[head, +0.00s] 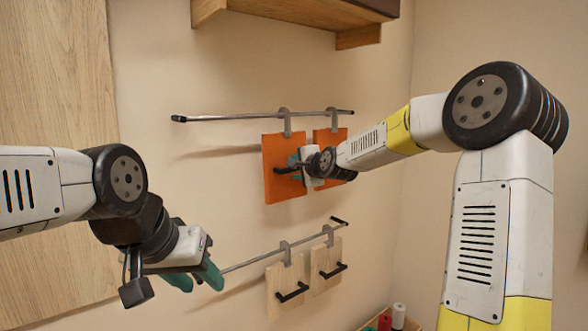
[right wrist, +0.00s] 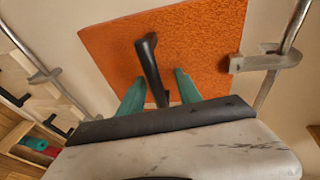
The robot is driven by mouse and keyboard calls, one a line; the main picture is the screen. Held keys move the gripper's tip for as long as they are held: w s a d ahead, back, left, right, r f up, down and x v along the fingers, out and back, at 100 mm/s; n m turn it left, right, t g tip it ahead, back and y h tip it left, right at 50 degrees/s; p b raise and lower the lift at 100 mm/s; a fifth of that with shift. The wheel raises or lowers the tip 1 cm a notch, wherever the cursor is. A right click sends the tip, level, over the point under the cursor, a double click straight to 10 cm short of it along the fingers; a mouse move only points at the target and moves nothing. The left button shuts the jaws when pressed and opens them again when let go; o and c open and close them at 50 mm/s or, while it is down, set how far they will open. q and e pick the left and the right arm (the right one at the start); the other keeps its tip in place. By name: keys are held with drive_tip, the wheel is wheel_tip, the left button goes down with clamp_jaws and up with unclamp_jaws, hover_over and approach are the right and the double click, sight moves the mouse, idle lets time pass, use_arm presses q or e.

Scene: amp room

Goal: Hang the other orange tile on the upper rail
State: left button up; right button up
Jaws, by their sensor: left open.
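Two orange tiles hang by grey hooks side by side on the upper rail (head: 230,117): the left orange tile (head: 283,193) and the right orange tile (head: 325,135), partly hidden by my right arm. My right gripper (head: 298,169) is at the left tile. In the right wrist view its green fingers (right wrist: 159,85) stand apart on either side of this tile's black handle (right wrist: 150,62), with gaps showing. The tile's hook (right wrist: 268,62) sits at the rail there. My left gripper (head: 195,279) is open and empty, low on the left.
A lower rail (head: 250,262) carries two pale wooden tiles (head: 280,277) with black handles. A wooden shelf (head: 300,12) is above the upper rail. A wood panel (head: 60,90) covers the left wall. A white roll-like item (head: 398,315) and red and green items stand low at right.

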drive_tip(key=shift+f, duration=0.1)
drive_tip(key=v, duration=0.6)
drive_tip(key=shift+s+d, duration=0.2)
drive_tip(key=s+d+f+n+g+h, duration=0.1)
drive_tip(key=s+d+f+n+g, duration=0.1)
drive_tip(key=s, duration=1)
drive_tip(key=s+d+f+n+g+h, duration=0.1)
drive_tip(key=s+d+f+n+g, duration=0.2)
drive_tip(key=s+n, duration=0.4)
drive_tip(key=s+d+f+n+g+h, duration=0.1)
drive_tip(key=s+d+f+n+g, duration=0.1)
drive_tip(key=s, duration=1.6)
wheel_tip(320, 180, down, 3)
drive_tip(key=shift+s+d+r+n+g+h, duration=0.35)
drive_tip(key=shift+d+n, duration=0.3)
drive_tip(key=shift+n, duration=0.55)
